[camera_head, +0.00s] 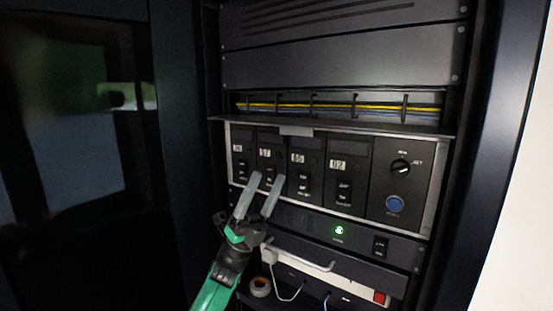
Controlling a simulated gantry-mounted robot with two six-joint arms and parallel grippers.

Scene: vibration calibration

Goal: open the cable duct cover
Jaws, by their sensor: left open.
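The cable duct (334,107) runs across the rack, with yellow and blue-grey cables showing behind several dark fingers. A thin dark plate (380,128), seen nearly edge-on, juts forward just below the cables; it looks like the duct cover folded out. A small silver tab (296,130) sits at its front edge. My left gripper (266,180) is open and empty, its two pale fingers pointing up in front of the left modules, below the tab and apart from it. I cannot tell whether the fingertips touch the modules. My right gripper is not in view.
Below the plate is a silver-framed row of switch modules (342,181) with a knob (400,166) and a blue button (395,204). Lower are a green-lit panel (339,230), a handle (300,254), a tape roll (260,286) and white cables. A dark glossy door (70,150) stands left.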

